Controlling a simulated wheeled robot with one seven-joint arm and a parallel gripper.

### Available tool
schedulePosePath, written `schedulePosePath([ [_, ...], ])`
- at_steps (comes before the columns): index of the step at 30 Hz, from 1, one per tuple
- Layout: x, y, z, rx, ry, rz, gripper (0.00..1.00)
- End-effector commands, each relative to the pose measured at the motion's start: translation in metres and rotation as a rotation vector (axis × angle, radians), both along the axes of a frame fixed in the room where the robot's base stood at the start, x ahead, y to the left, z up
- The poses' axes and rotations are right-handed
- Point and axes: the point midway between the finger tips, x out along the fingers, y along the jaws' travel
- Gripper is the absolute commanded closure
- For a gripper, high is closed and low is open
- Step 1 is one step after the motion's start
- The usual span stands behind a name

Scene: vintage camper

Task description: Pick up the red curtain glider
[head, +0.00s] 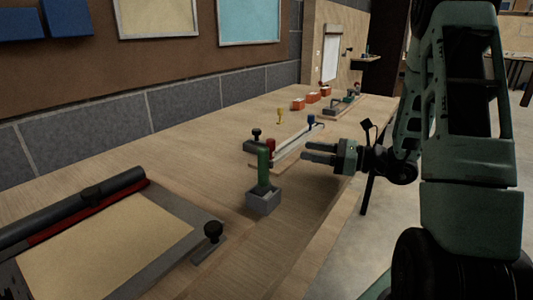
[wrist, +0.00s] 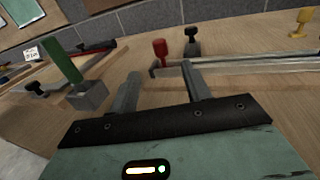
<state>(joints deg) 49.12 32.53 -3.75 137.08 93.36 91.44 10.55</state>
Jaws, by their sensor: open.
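The red curtain glider (head: 271,146) stands at the near end of a pale rail (head: 297,141) on the wooden bench. In the wrist view the red glider (wrist: 159,48) is upright, beyond my fingertips and roughly between them across the picture. My gripper (head: 306,152) is open and empty, reaching in from the right with its fingers pointed left toward the glider. It also shows in the wrist view (wrist: 160,70) with its two fingers spread apart. A gap appears between the fingertips and the glider. The glider's foot at the rail is hard to make out.
A green post (head: 264,170) in a grey block (head: 263,202) stands nearer than the glider. A black knob (head: 257,135) is behind it. A blue piece (head: 311,120) is at the rail's far end; a yellow piece (head: 280,113) stands beyond. The bench's right edge is below my gripper.

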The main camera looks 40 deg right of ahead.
Motion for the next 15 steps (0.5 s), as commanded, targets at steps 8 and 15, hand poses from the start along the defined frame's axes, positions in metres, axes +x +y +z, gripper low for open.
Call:
schedulePosePath([
  [8,0.048,0.035,0.0,0.0,0.0,0.006,0.52],
  [15,0.069,0.049,0.0,-0.001,0.001,0.002,0.52],
])
